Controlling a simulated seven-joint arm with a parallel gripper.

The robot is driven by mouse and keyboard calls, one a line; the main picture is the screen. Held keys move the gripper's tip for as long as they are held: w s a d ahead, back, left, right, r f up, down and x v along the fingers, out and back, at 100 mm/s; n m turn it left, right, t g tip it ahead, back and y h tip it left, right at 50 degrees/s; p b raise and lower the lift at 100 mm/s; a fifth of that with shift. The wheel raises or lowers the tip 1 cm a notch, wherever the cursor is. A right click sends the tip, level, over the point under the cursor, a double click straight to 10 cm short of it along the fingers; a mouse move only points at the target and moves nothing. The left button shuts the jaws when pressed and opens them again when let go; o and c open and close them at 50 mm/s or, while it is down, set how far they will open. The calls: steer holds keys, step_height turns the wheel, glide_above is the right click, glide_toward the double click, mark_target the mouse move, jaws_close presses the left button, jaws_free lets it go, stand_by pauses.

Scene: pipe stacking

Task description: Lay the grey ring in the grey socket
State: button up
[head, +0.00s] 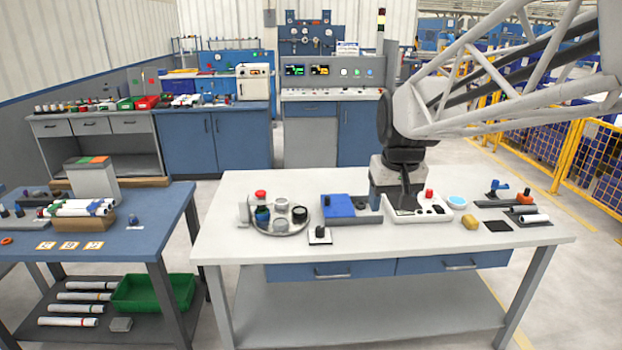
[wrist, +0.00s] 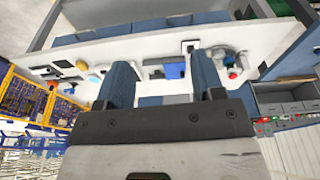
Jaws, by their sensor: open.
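A round metal tray (head: 290,232) on the white table holds several small round pieces. One of them is a grey ring-like piece (head: 281,205) at the back middle; it is too small to be sure it is the grey ring. I cannot pick out the grey socket for certain. My gripper (head: 404,207) is above the white panel, right of the tray and well apart from it. In the wrist view my gripper (wrist: 163,78) has its two blue-grey fingers spread with nothing held between them. The tray (wrist: 236,72) shows there at the upper right.
A blue block (head: 338,205) on a grey base stands between tray and gripper. The white panel (head: 436,213) has a red knob. The table's front strip is clear.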

steer(key=w+d+f, duration=0.1)
steer(key=w+f, duration=0.1)
steer(key=w, duration=0.9)
steer(key=w+d+f+n, duration=0.1)
steer(key=w+d+f, duration=0.1)
steer(key=w, duration=0.9)
steer(key=w+d+f, duration=0.1)
steer(key=w+f, duration=0.2)
steer(key=w, duration=0.8)
steer(key=shift+n+g, duration=0.4)
steer(key=shift+g, duration=0.1)
steer(key=w+d+f, duration=0.1)
steer(key=w+f, duration=0.6)
steer(key=w, duration=0.1)
steer(key=w+d+f, duration=0.2)
steer(key=w+f, duration=0.5)
steer(key=w, duration=0.2)
steer(key=w+d+f, duration=0.2)
steer(key=w+f, duration=0.6)
steer(key=shift+w+d, duration=0.2)
steer(key=shift+w+d+f, duration=0.1)
steer(key=shift+w+f, duration=0.25)
steer(key=shift+f, duration=0.05)
steer(key=shift+f, duration=0.15)
steer(key=shift+w+f, duration=0.1)
steer(key=shift+f, duration=1.05)
steer(key=shift+f, duration=0.1)
